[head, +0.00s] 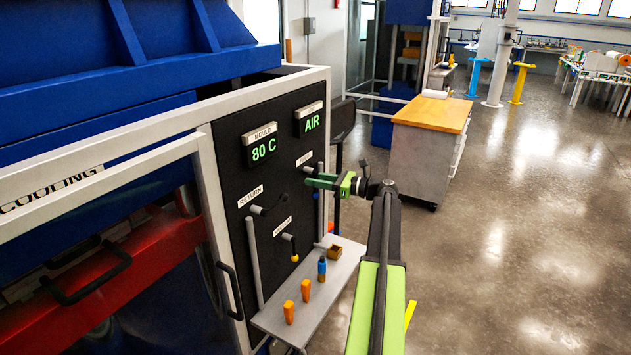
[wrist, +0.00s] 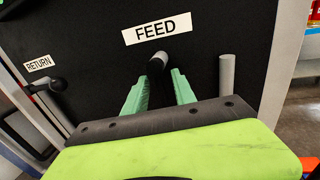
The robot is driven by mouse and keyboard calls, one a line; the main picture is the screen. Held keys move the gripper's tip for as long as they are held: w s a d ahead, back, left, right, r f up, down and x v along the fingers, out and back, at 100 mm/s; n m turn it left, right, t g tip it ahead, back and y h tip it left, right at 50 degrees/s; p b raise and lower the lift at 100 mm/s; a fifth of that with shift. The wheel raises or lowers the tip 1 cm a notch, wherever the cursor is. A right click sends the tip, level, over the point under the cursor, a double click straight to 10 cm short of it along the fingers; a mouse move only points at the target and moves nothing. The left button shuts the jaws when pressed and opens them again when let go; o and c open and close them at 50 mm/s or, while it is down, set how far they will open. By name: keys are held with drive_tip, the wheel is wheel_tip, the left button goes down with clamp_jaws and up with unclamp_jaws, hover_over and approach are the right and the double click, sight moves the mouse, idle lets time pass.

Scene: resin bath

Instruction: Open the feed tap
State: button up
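The feed tap shows in the wrist view as a grey stem with a black handle (wrist: 156,70), just below the white FEED label (wrist: 157,28) on the black panel. The handle points down toward my camera. My gripper (wrist: 160,74) has its two green fingers parted, one on each side of the handle. I cannot tell whether either finger touches it. In the head view my gripper (head: 313,181) is at the right part of the panel, below the small label (head: 304,159), and hides part of the tap.
The return tap (head: 262,210) and a yellow-tipped tap (head: 293,248) are on the same panel (head: 232,175). Grey pipes (head: 254,262) run beside them. A shelf (head: 325,285) below holds orange pegs (head: 289,312) and a blue one (head: 322,268). Open floor lies to the right.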

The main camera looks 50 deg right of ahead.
clamp_jaws()
idle(1.4)
